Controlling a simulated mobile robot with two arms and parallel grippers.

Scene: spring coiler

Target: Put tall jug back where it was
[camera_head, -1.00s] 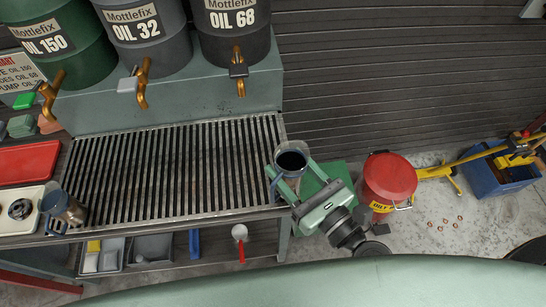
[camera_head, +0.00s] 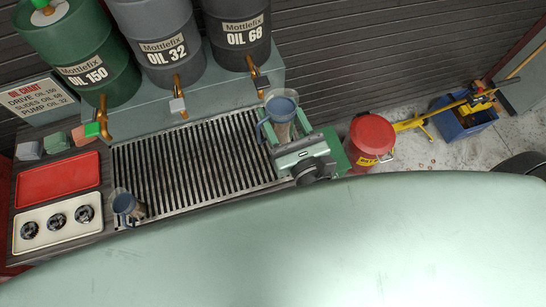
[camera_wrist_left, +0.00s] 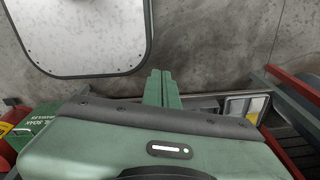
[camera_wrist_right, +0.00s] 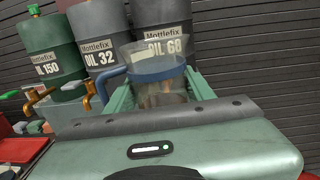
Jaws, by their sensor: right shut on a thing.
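A clear jug (camera_head: 281,112) with a blue rim and blue handle is held in my right gripper (camera_head: 290,136). It is upright at the right end of the slatted grate (camera_head: 200,155); I cannot tell its exact height above the grate. The right wrist view shows the jug (camera_wrist_right: 158,72) between the two green fingers. A second jug (camera_head: 127,204), also with a blue handle, stands at the grate's left front corner. My left gripper (camera_wrist_left: 162,88) shows only in the left wrist view, its fingers together and empty, away from both jugs.
Oil drums (camera_head: 168,45) stand on a shelf behind the grate, with orange taps (camera_head: 178,102) reaching out over it. A red tray (camera_head: 58,180) and a cream tray (camera_head: 57,222) lie at left. A red bin (camera_head: 370,138) stands on the floor at right.

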